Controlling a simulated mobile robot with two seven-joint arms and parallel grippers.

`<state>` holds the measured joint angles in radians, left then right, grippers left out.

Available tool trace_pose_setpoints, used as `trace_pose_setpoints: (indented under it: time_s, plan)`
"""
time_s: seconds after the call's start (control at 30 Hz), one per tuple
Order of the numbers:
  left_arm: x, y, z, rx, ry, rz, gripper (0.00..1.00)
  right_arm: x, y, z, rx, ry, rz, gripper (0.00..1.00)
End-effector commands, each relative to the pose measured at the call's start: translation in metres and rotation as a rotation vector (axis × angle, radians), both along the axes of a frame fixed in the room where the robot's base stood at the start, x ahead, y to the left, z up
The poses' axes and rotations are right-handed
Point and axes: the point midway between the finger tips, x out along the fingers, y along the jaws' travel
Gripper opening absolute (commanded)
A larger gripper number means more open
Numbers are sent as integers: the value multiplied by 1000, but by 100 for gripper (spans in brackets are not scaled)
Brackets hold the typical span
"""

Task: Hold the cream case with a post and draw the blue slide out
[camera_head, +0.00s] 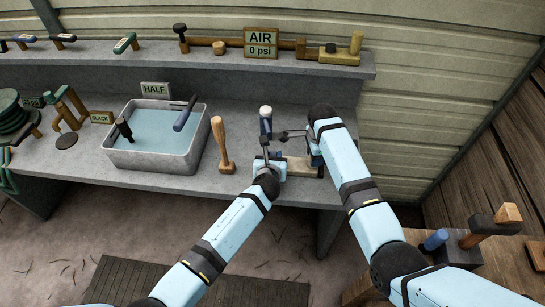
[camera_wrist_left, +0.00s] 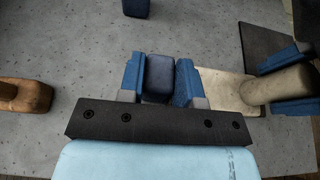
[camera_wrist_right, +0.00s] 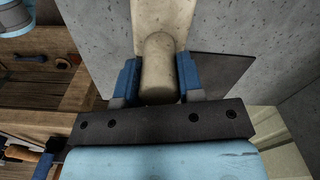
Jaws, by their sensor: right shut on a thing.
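The cream case (camera_wrist_left: 222,84) lies on the grey bench (camera_head: 200,181), with an upright round cream post (camera_wrist_right: 160,70) at one end. My right gripper (camera_wrist_right: 160,82) is shut on this post, one blue finger on each side. The blue slide (camera_wrist_left: 158,80) shows as a dark blue block beside the case. My left gripper (camera_wrist_left: 158,72) is open, with its fingers on both sides of the block. In the head view the case (camera_head: 300,168) is partly hidden by my grippers, and the slide cannot be made out there.
A wooden mallet (camera_head: 221,145) stands close left of my left gripper. A grey water tub (camera_head: 150,155) is further left. A shelf (camera_head: 200,62) with tools runs along the back; a wooden table is at lower right.

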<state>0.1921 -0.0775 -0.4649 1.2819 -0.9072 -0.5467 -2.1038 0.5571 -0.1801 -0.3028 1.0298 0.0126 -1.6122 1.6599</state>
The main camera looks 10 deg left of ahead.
Motion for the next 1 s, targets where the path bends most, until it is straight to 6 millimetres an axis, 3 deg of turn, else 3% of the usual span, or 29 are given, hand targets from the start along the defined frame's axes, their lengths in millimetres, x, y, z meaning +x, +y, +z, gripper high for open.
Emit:
trace_pose_setpoints:
  time_s: [0.17, 0.43, 0.77, 0.8, 0.9, 1.0]
  plan:
    - [0, 6, -1, 2, 0, 1, 0, -1, -1, -2, -1, 3, 0, 0]
    - [0, 47, -1, 4, 0, 2, 0, -1, -1, -2, -1, 4, -1, 0]
    - [0, 52, -1, 2, 2, 5, 0, -1, -2, -2, -3, 3, -2, 0]
    - [0, 52, -1, 2, 2, 5, 36, -1, -3, -2, -4, 3, -2, 0]
    - [0, 52, -1, 2, 2, 4, 57, 0, -3, -2, -4, 3, -2, 0]
    - [0, 51, -1, 1, 1, 3, 57, -1, -2, -2, -4, 2, -2, 0]
